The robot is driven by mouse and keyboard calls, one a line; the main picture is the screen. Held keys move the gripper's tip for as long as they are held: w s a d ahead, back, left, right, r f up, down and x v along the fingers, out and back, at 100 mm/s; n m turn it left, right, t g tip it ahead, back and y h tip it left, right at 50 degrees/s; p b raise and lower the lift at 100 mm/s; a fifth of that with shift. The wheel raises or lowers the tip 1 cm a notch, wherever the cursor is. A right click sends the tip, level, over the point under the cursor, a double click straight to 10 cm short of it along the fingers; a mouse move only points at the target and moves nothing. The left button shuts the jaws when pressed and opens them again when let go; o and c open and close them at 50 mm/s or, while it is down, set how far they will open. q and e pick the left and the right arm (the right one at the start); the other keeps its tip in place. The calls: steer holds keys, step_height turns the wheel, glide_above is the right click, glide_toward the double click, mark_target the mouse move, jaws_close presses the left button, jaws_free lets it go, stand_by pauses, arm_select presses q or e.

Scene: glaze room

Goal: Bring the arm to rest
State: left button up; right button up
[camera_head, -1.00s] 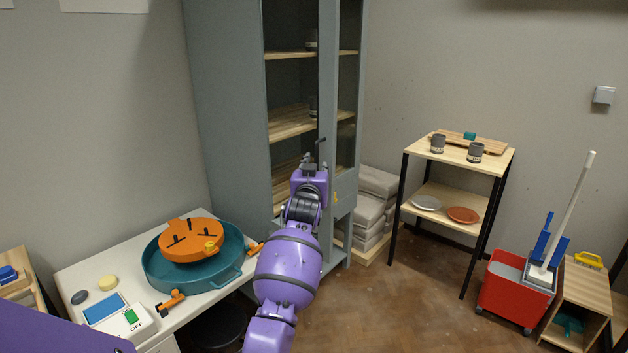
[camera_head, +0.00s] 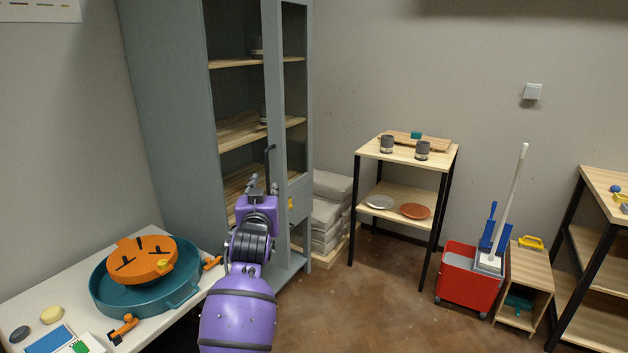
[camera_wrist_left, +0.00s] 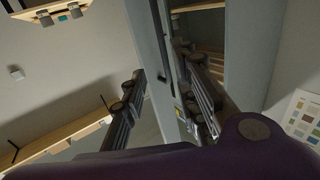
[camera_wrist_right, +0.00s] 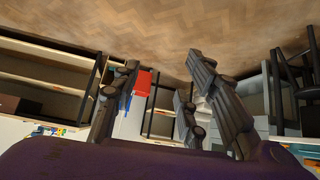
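My left arm is purple and reaches up from the bottom of the head view. Its gripper (camera_head: 262,187) is in front of the grey cabinet (camera_head: 165,120), just below the dark door handle (camera_head: 269,162); whether it touches the handle is unclear. In the left wrist view the left gripper's fingers (camera_wrist_left: 160,65) stand apart with nothing held between them. My right gripper is outside the head view. In the right wrist view its fingers (camera_wrist_right: 163,62) are spread and empty, with the floor and furniture beyond.
A white table (camera_head: 190,310) with a teal basin (camera_head: 150,298) and orange disc (camera_head: 140,258) is at left. A shelf stand (camera_head: 370,153) with cups, a red bucket (camera_head: 465,285) and a wooden shelf (camera_head: 595,245) are at right. The middle floor (camera_head: 365,300) is clear.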

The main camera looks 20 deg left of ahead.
arm_select(q)
steer(key=s+d+f+m+t+h, duration=0.1)
steer(key=s+d+f+m+h, duration=0.15)
steer(key=d+f, duration=0.4)
steer(key=s+d+f+m+g+h+p, duration=0.1)
steer(key=s+d+f+m+h, duration=0.1)
steer(key=s+d+f, duration=0.5)
steer(key=s+d+f+m+g+h, duration=0.1)
steer(key=s+d+f+m+h, duration=0.1)
steer(key=s+f, duration=0.5)
steer(key=s+d+f+g, duration=0.2)
steer(key=s+f, duration=0.5)
steer(key=s, duration=0.4)
steer(key=s+d+f+g+h+p, duration=0.1)
steer(key=s+d+f+g, duration=0.1)
steer(key=s+f, duration=0.5)
steer(key=s+d+f+g, duration=0.2)
steer(key=s+f, duration=0.6)
steer(key=s, duration=0.6)
steer(key=shift+s+d+n+g+h, duration=0.35)
steer(key=shift+d+n, duration=0.1)
steer(key=shift+d, duration=0.3)
arm_select(e)
steer(key=shift+w+a+r, duration=0.2)
steer(key=shift+r, duration=0.35)
steer(key=shift+w+a+r, duration=0.15)
steer(key=shift+r, duration=0.4)
steer(key=shift+w+a+r, duration=0.15)
steer(key=shift+w, duration=0.3)
